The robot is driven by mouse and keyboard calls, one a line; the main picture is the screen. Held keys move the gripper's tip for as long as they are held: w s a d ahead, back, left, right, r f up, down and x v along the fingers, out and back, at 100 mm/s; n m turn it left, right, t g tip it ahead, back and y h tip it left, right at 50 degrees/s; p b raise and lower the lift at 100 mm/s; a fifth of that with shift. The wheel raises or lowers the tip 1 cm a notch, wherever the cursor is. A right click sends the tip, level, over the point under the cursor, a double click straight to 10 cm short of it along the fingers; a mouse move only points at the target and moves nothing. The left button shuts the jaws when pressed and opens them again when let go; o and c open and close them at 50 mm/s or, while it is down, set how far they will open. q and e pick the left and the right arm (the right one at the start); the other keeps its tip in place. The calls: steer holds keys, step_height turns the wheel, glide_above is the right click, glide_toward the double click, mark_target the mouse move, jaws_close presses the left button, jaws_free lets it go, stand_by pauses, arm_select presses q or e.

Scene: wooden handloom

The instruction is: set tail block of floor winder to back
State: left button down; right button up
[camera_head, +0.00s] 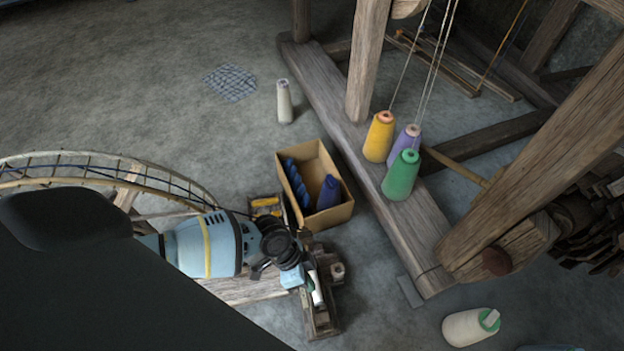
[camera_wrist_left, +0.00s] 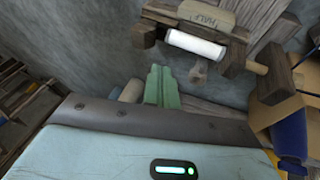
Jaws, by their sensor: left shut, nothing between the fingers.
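The wooden floor winder has a large spoked wheel (camera_head: 100,165) at the left and a plank base (camera_head: 240,290). At its right end, a white bobbin (camera_head: 315,290) sits among small wooden blocks (camera_head: 322,325). In the left wrist view, the white bobbin (camera_wrist_left: 195,43) lies between wooden blocks, beside a plate marked "HALF" (camera_wrist_left: 205,18). I cannot tell for certain which block is the tail block. My left gripper (camera_head: 303,273) is shut and empty, beside the bobbin end; its fingers also show in the left wrist view (camera_wrist_left: 160,72), apart from the blocks. My right gripper is out of view.
A cardboard box (camera_head: 333,212) with blue yarn stands just behind the winder end. The loom's thick beam (camera_head: 405,235) carries yellow, purple and green cones at the right.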

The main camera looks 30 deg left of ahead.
arm_select(q)
steer(key=p+v, duration=0.2)
steer(key=v, duration=0.4)
steer(key=shift+s, duration=0.1)
